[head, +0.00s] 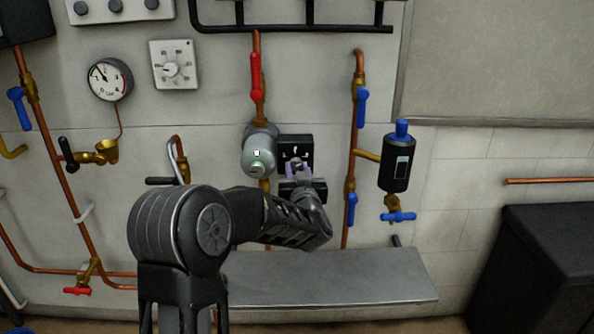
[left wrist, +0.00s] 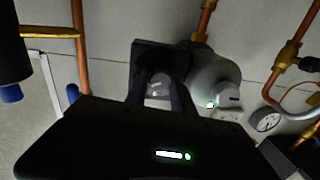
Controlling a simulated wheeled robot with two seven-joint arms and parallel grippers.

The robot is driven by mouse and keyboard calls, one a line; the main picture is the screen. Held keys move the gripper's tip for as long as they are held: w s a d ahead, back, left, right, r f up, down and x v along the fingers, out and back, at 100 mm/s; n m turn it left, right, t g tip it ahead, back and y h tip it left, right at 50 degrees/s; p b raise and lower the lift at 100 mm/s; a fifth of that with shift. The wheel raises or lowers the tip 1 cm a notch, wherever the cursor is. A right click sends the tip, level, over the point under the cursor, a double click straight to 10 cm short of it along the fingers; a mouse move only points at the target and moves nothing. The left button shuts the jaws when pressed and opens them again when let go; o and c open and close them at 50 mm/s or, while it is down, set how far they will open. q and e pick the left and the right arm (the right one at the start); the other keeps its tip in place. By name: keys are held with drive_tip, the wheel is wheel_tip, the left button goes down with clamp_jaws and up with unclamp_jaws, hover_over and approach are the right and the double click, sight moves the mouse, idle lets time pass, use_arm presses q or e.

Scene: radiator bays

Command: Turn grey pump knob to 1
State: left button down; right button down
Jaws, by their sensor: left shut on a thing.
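The grey pump (head: 258,150) is on the copper pipe at the middle of the wall, with a small green light on its face. Its black control box (head: 295,145) with white marks is on its right. My left gripper (head: 298,171) is in front of this box. In the left wrist view its two fingers (left wrist: 160,92) are on either side of the grey knob (left wrist: 157,79), shut on it. The pump body (left wrist: 215,78) shows beside the box there. The fingers hide part of the knob and dial, so I cannot read which mark it points to. My right gripper is not in view.
A red-handled valve (head: 256,77) is above the pump. A black cylinder with a blue cap (head: 397,165) and blue valve handles (head: 362,108) are to the right. A grey shelf (head: 330,280) juts out below. A gauge (head: 109,79) and a white dial box (head: 174,65) are upper left.

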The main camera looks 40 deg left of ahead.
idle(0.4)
use_arm(q)
drive_tip(key=shift+f+n+b, duration=0.1)
drive_tip(key=shift+n+b, duration=1)
drive_tip(key=n+b, duration=0.2)
drive_tip(key=shift+n, duration=0.3)
drive_tip(key=n+h+b, duration=0.1)
drive_tip(key=n+b, duration=0.3)
drive_tip(key=n, duration=0.2)
drive_tip(key=shift+n+b, duration=0.3)
drive_tip(key=shift+b, duration=0.1)
drive_tip(key=n+h+b, duration=0.1)
drive_tip(key=n+b, duration=0.3)
drive_tip(key=n, duration=0.1)
drive_tip(key=shift+n+b, duration=0.35)
drive_tip(key=shift+n, duration=0.05)
drive_tip(key=n+b, duration=0.3)
drive_tip(key=shift+a+n+t, duration=0.1)
drive_tip(key=shift+n+t, duration=0.3)
drive_tip(key=shift+r+n+h+b, duration=0.3)
drive_tip(key=shift+n+b, duration=0.2)
drive_tip(key=shift+n, duration=0.2)
